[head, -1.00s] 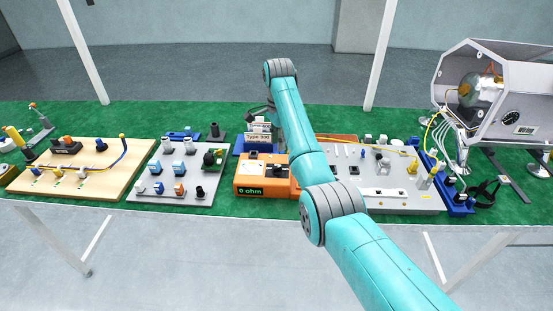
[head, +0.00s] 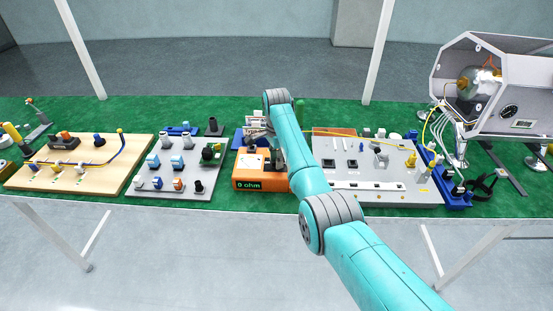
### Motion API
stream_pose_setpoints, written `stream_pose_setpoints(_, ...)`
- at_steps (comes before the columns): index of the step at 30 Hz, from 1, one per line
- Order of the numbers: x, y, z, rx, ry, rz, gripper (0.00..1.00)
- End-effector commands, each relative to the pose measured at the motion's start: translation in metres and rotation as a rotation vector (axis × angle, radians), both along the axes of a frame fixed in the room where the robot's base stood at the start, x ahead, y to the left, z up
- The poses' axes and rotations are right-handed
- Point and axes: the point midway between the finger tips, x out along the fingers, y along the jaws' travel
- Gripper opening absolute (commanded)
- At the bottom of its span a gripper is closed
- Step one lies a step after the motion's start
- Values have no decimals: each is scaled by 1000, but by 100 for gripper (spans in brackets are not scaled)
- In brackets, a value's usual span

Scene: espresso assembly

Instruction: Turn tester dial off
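The tester is an orange box (head: 251,183) on the green table, left of my arm in the head view. Its green display (head: 249,185) appears to read 0 ohm. A white panel (head: 250,163) is on its top left. My gripper (head: 273,147) is small and dark at the tester's top right, partly behind my teal arm. The tester's dial is hidden or blends with the gripper there, so I cannot make out its setting. I cannot tell whether the fingers are open or shut, or whether they touch the dial.
A grey board (head: 148,197) with several blocks stands left of the tester, and a wooden board (head: 75,185) is farther left. A larger grey board (head: 375,193) is to the right. A grey machine housing (head: 490,110) stands at the far right.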

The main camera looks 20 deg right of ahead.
Motion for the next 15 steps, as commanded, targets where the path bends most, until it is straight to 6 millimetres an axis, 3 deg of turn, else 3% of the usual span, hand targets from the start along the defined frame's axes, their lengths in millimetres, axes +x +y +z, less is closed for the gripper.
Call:
stream_pose_setpoints(2, 0, 0, 0, 0, 0, 0, 35)
stream_pose_setpoints(3, 0, 0, 0, 0, 0, 0, 30)
stream_pose_setpoints(7, 0, 0, 0, 0, 0, 0, 0)
stream_pose_setpoints(15, 0, 0, 0, 0, 0, 4, 0)
